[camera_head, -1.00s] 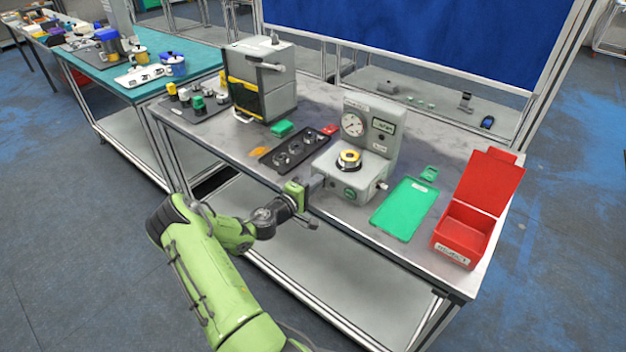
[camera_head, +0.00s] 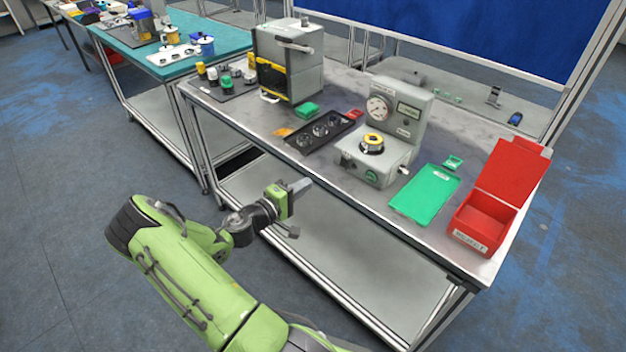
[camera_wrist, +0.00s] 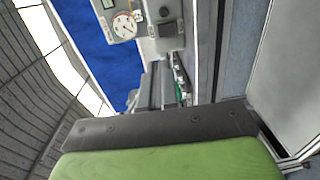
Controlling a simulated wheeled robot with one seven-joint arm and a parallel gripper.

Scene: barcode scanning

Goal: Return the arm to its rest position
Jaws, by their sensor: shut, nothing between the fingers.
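My green arm reaches in from the bottom of the head view. My gripper (camera_head: 301,186) is shut and empty. It is in front of the workbench (camera_head: 232,118), apart from its front edge and from everything on it. In the wrist view the dark bracket and green housing of my wrist fill the lower part, and the fingertips cannot be made out there.
On the bench stand a gauge device (camera_head: 400,112) with a yellow-ringed part, a black tray (camera_head: 309,147), a green mat (camera_head: 424,195), an open red bin (camera_head: 478,232) and a grey machine (camera_head: 290,68). A teal table (camera_head: 215,37) is behind left. Floor in front is clear.

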